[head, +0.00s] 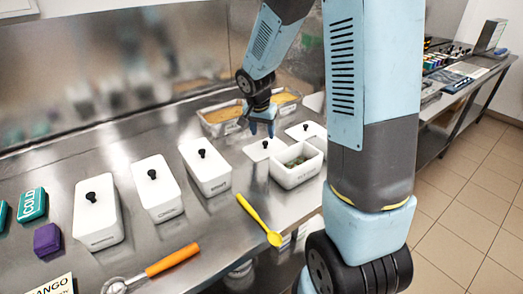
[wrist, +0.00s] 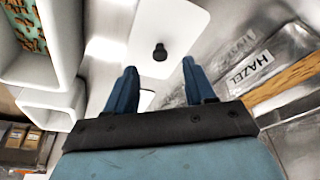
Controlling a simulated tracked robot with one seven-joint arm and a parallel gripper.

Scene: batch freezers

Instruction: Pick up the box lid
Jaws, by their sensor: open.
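A flat white lid with a black knob (head: 262,149) lies on the steel counter beside an open white box (head: 298,170) with a dark green and brown filling. In the wrist view a white lid (wrist: 184,30) with a black knob is just beyond my fingertips. My gripper (head: 262,131) points down over the lid with its two blue fingers apart. In the wrist view my gripper (wrist: 160,84) is open and empty, with the knob beyond the gap between the fingers. I cannot tell how high the fingertips are above the lid.
Another white lid with a black knob (head: 306,132) lies behind the open box. Several closed white boxes (head: 204,166) stand to the left. Metal trays (head: 222,124) are behind; one bears a HAZEL label (wrist: 250,69). A yellow spoon (head: 258,220) and orange-handled scoop (head: 172,260) lie in front.

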